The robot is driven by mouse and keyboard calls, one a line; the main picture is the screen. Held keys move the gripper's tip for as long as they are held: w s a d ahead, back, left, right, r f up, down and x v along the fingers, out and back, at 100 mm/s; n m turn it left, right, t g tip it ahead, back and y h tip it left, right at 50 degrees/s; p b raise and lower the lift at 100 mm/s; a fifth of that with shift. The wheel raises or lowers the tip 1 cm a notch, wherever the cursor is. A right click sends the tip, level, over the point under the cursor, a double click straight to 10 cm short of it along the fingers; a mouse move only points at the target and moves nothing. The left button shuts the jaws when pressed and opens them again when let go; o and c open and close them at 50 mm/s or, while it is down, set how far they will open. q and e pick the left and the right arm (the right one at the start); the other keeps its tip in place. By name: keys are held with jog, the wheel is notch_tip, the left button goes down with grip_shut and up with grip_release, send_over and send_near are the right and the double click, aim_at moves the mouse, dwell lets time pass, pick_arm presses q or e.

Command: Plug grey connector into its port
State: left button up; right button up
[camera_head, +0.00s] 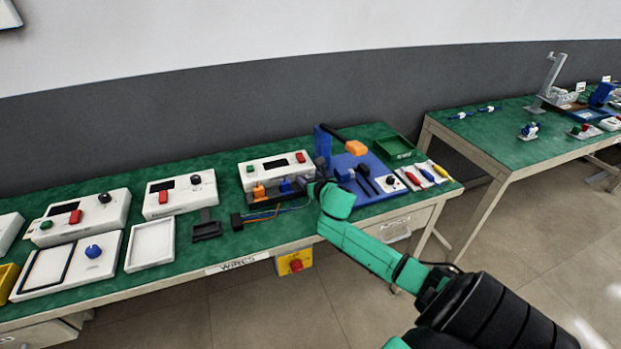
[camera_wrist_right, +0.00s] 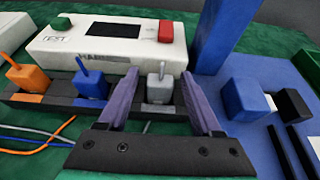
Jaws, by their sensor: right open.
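The grey connector (camera_wrist_right: 159,88) is upright at the right end of a black port strip (camera_wrist_right: 45,103), with a thin grey stub or lead on top. My right gripper (camera_wrist_right: 162,90) is open, one purple finger on each side of the grey connector, with small gaps showing. Whether its base is fully seated in a port I cannot tell. In the head view my right gripper (camera_head: 306,181) is over the strip's right end and hides the grey connector. My left gripper is not in view.
An orange connector (camera_wrist_right: 27,76) and a blue connector (camera_wrist_right: 90,84) stand in the strip. A white test box (camera_wrist_right: 110,45) is right behind it. A blue stand (camera_wrist_right: 211,35) and a blue block (camera_wrist_right: 246,98) are close on the right. Loose wires (camera_wrist_right: 35,140) lie in front.

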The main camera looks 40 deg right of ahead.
jog(key=shift+r, duration=0.2)
jog(key=shift+s+a, duration=0.1)
jog(key=shift+s, duration=0.25)
jog(key=p+v, duration=0.1)
jog(key=v, duration=1)
jog(key=shift+s+r+p, duration=0.1)
jog(key=shift+s+p, duration=0.1)
jog(key=shift+p, duration=0.2)
